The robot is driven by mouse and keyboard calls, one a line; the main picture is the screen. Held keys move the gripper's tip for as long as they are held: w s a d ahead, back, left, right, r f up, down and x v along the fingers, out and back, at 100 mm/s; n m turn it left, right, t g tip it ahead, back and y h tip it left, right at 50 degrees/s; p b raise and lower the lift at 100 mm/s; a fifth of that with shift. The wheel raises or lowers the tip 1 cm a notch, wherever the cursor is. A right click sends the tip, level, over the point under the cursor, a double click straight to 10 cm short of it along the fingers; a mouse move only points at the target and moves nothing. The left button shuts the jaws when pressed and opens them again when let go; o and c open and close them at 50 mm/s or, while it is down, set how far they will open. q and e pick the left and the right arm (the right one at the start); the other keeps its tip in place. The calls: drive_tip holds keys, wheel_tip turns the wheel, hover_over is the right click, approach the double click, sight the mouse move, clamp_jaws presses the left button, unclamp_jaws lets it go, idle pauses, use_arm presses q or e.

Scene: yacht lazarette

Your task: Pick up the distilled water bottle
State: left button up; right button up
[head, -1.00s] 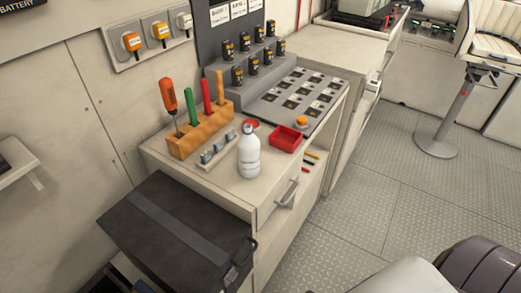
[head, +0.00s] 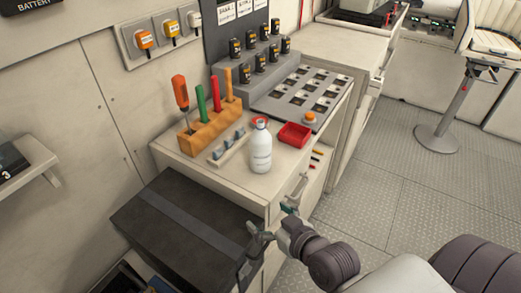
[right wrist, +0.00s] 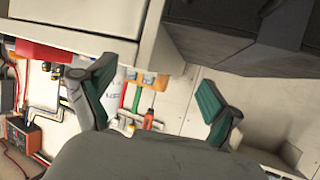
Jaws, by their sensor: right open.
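The distilled water bottle (head: 261,152) is white with a grey cap and stands upright on the cream cabinet top (head: 230,176), near its front edge. In the right wrist view the bottle (right wrist: 114,100) shows partly, behind the left finger. My right gripper (head: 271,218) is open and empty, in front of the cabinet and lower than the bottle in the picture, apart from it. Its teal-padded fingers are spread in the right wrist view (right wrist: 155,82). My left gripper is out of view.
A wooden tool rack (head: 208,131), a small rack with grey clips (head: 228,146) and a red tray (head: 294,135) stand close around the bottle. A drawer handle (head: 298,188) juts from the cabinet front. A dark case (head: 170,222) lies at left.

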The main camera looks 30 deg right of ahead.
sight(266, 152)
drive_tip(key=w+d+r+m+t+h, duration=0.25)
drive_tip(key=d+r+t, duration=0.25)
drive_tip(key=r, duration=0.3)
drive_tip(key=shift+n, duration=0.25)
drive_tip(key=w, duration=0.5)
drive_tip(key=w+p, duration=0.1)
drive_tip(key=w, duration=0.1)
drive_tip(key=shift+w+d+f, duration=0.2)
drive_tip(key=shift+w+d, duration=0.1)
drive_tip(key=shift+w, duration=0.05)
drive_tip(key=shift+w+d+f+p, duration=0.15)
drive_tip(key=shift+w+p, duration=0.15)
drive_tip(key=shift+w, duration=1.15)
drive_tip(key=shift+w+d+p, duration=0.15)
drive_tip(key=shift+w+p, duration=0.15)
drive_tip(key=shift+w, duration=1.15)
drive_tip(key=c, duration=1.5)
drive_tip(key=shift+c, duration=0.2)
drive_tip(key=shift+r, duration=0.2)
